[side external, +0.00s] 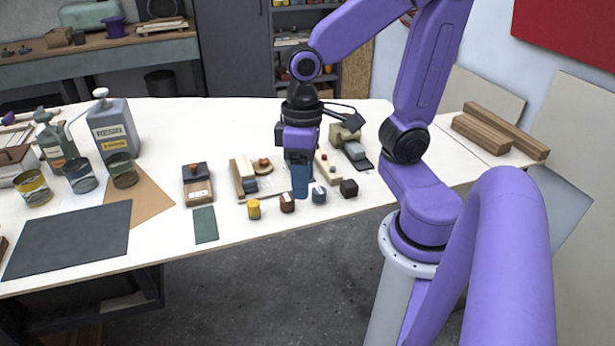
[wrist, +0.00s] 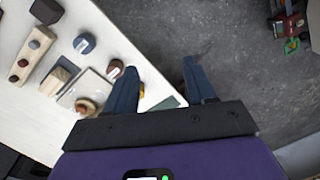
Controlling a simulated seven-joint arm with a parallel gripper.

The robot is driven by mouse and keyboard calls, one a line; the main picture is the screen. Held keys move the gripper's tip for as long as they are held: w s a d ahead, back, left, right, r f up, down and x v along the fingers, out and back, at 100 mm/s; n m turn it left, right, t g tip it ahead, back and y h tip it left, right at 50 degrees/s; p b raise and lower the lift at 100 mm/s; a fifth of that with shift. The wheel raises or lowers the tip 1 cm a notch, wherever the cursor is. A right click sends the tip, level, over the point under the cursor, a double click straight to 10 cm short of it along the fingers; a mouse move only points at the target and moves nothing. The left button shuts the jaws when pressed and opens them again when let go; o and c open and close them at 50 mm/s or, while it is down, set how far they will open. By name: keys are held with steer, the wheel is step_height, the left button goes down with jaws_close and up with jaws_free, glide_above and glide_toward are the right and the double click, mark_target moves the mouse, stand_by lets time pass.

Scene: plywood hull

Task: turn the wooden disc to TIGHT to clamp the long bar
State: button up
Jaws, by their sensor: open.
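A round wooden disc (wrist: 85,107) lies on a pale base plate (wrist: 98,84) in the wrist view, left of my gripper. In the side view the reddish disc (side external: 263,165) shows at the left of my gripper. A wooden bar (wrist: 60,76) lies beside the disc; it also shows in the side view (side external: 238,180). I cannot tell whether the bar is clamped, and no TIGHT mark is readable. My gripper (wrist: 161,70) is open and empty, its blue fingers apart. In the side view my gripper (side external: 300,193) points down in front of the base plate, partly hiding it.
A strip with knobs (wrist: 33,55) lies beyond the bar. A green sheet (side external: 205,225) lies left.

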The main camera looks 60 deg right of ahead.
steer(key=shift+s+a+f+n, duration=0.1)
steer(key=shift+s+a+n, duration=0.05)
steer(key=shift+s+n, duration=0.5)
steer(key=s+n, duration=0.1)
steer(key=n, duration=0.1)
steer(key=s+n, duration=0.2)
steer(key=n, duration=0.1)
steer(key=s+f+n, duration=0.1)
steer(key=s+n, duration=0.1)
steer(key=shift+s+a+n+t+h, duration=0.1)
steer(key=shift+a+n+t+h, duration=0.2)
steer(key=shift+n, duration=0.05)
